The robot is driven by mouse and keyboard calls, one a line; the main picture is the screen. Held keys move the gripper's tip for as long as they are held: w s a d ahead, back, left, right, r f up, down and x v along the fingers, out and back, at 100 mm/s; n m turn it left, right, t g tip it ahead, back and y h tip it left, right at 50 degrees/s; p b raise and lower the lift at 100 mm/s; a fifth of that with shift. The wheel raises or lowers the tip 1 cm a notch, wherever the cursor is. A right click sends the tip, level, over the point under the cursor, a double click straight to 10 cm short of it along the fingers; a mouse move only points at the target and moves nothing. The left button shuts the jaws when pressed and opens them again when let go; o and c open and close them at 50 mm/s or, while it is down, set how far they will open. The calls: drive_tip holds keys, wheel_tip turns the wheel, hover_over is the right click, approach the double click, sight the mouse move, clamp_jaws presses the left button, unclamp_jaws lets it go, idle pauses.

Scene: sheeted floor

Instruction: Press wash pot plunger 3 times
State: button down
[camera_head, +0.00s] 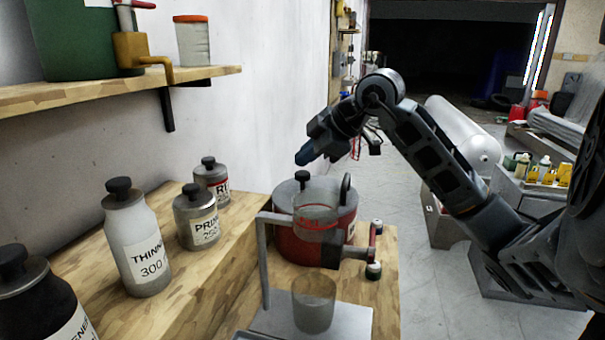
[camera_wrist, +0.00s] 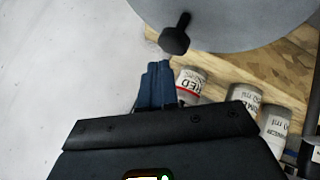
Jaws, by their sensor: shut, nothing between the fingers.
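The wash pot (camera_head: 290,242) is a red pot with a grey lid, standing on the wooden bench behind a metal stand. A black knob on a short stem, the plunger (camera_head: 302,176), sticks up from the lid. The plunger (camera_wrist: 175,38) also shows in the wrist view, just beyond my fingertips against the grey lid (camera_wrist: 235,20). My gripper (camera_head: 303,157) is shut and empty, with its blue fingers pointing down-left just above the plunger. In the wrist view my gripper (camera_wrist: 156,68) appears close to the knob; I cannot tell whether they touch.
A metal stand (camera_head: 264,265) with glass vessels is in front of the pot. Bottles, including the thinner bottle (camera_head: 135,235) and primer bottle (camera_head: 195,222), line the bench to the left. A shelf (camera_head: 110,92) hangs above them. A white wall is behind.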

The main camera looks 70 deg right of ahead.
sight(301, 172)
drive_tip(key=shift+f, duration=0.35)
drive_tip(key=shift+f+b, duration=1.2)
drive_tip(key=shift+b, duration=0.1)
idle(1.1)
idle(0.3)
drive_tip(key=shift+r+p, duration=1.2)
drive_tip(key=shift+r, duration=0.45)
drive_tip(key=shift+r+p, duration=1.9)
drive_tip(key=shift+r, duration=0.6)
